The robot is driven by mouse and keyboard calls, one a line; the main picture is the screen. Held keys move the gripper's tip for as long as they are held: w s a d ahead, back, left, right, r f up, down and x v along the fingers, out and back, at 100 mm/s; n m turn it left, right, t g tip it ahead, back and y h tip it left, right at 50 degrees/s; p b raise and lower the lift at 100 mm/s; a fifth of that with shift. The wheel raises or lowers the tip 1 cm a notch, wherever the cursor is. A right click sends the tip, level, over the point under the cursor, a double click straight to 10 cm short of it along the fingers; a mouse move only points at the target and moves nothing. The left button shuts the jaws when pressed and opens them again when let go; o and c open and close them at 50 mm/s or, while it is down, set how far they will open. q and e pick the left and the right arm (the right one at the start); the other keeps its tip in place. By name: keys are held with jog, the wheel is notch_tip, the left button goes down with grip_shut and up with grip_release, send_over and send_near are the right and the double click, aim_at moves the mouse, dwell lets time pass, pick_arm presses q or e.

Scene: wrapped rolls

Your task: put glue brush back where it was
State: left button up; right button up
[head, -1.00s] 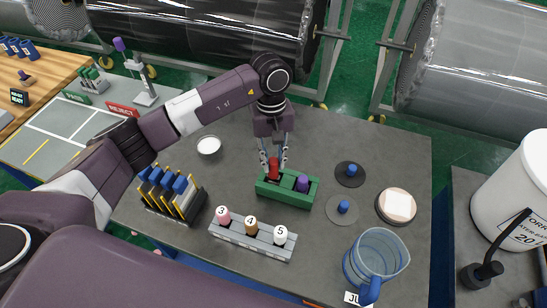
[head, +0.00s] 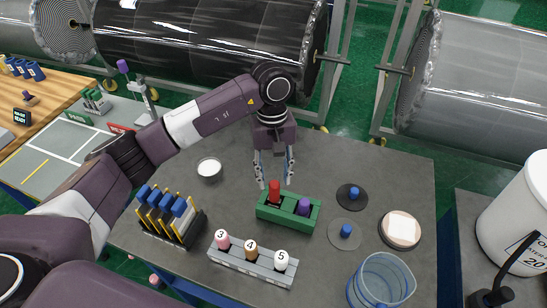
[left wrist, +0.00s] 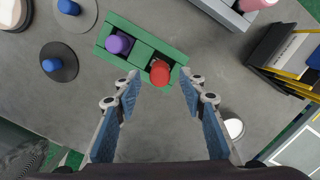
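A green two-slot holder (head: 289,219) stands on the grey table. A red-handled piece (head: 274,191), which looks like the glue brush, stands upright in its left slot. A purple-topped piece (head: 304,206) is in the right slot. My left gripper (head: 275,176) is open and empty, just behind the red handle and apart from it. In the left wrist view the red top (left wrist: 160,73) lies just beyond the gap between the spread fingertips (left wrist: 160,84). The lower part of the red piece is hidden in the holder. My right gripper is not in view.
A grey rack (head: 252,265) with numbered bottles is in front of the holder. A black rack (head: 166,228) with blue-topped pieces is at left. A white dish (head: 209,169), two blue-knobbed discs (head: 352,197), a round pad (head: 400,228) and a clear blue jug (head: 383,280) surround it.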

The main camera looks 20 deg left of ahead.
pick_arm(q)
notch_tip(320, 180, up, 9)
jog(key=w+b, duration=0.1)
jog(key=b, duration=0.2)
jog(key=shift+a, duration=0.3)
jog(key=shift+r, duration=0.15)
